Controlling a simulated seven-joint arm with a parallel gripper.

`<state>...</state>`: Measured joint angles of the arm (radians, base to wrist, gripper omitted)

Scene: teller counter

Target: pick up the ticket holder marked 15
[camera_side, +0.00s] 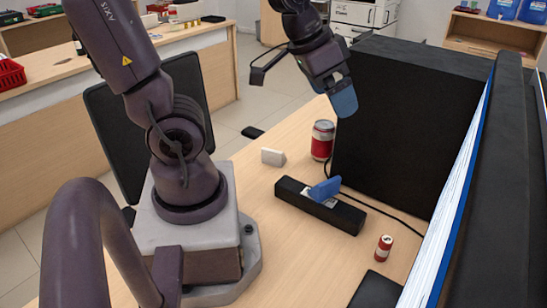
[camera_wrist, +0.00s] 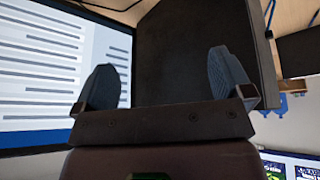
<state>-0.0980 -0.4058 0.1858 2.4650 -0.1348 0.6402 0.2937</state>
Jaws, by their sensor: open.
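My gripper (camera_side: 343,100) is raised at the back of the counter, in front of the large black box and above the red can, with nothing in it. I cannot read a 15 anywhere. A small white wedge-like block (camera_side: 273,157) stands on the counter left of the red can; its marking does not show, and I cannot tell whether it is the ticket holder. It is below and left of my gripper, well apart, and not in the wrist view.
A red can (camera_side: 322,141) stands beside the large black box (camera_side: 390,130). A long black bar (camera_side: 345,217) with a blue piece (camera_side: 325,189) on it lies mid-counter, a cable behind it. A small red cylinder (camera_side: 384,248) stands nearer. A monitor (camera_side: 458,190) edges the right side.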

